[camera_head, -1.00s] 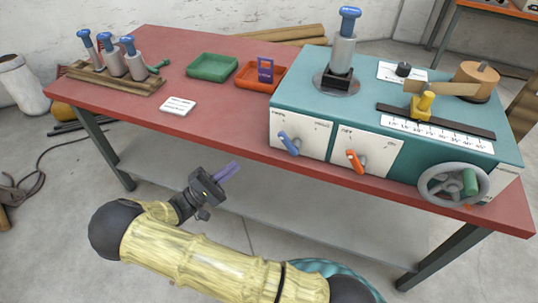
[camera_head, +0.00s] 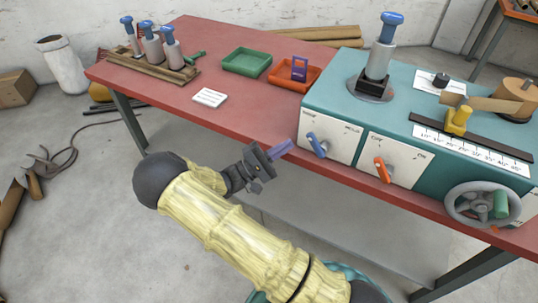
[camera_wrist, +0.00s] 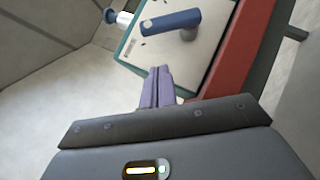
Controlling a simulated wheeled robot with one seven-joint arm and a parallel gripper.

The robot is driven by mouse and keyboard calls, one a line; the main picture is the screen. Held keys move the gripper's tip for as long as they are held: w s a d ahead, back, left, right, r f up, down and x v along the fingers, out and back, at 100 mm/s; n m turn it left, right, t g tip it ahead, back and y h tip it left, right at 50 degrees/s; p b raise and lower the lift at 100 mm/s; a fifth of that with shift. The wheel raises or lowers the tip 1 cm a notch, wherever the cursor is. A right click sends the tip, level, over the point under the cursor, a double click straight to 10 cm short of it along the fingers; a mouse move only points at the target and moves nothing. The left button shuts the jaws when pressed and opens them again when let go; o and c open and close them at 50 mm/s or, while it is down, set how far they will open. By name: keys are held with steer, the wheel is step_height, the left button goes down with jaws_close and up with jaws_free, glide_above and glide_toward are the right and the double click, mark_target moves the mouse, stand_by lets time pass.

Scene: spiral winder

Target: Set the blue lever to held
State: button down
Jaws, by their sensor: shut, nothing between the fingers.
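The blue lever (camera_head: 317,145) is on a white panel (camera_head: 338,139) at the left of the teal machine's front. Its handle slants up and to the left from its pivot in the head view. In the wrist view the blue lever (camera_wrist: 172,21) shows near the top, beyond my fingertips. My gripper (camera_head: 291,143) is shut and empty, with its purple fingers just left of the lever and pointing toward it. In the wrist view the fingers of my gripper (camera_wrist: 159,72) lie together, apart from the lever. The panel lettering is too small to read surely.
An orange lever (camera_head: 382,170) sits right of the blue one, and a grey handwheel (camera_head: 482,204) further right. The red table edge (camera_head: 235,133) runs below the panels. Green (camera_head: 247,62) and orange (camera_head: 280,76) trays stand behind.

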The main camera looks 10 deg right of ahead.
mark_target(316, 145)
steer(key=shift+s+d+r, duration=0.45)
steer(key=shift+d+r, duration=0.2)
steer(key=shift+d, duration=0.2)
steer(key=shift+s+d+r, duration=0.45)
steer(key=shift+d+r, duration=0.2)
steer(key=shift+d, duration=0.15)
steer(key=shift+r+m+g+y+p, duration=0.35)
steer(key=shift+m+g+p, duration=0.15)
steer(key=shift+m+p, duration=0.3)
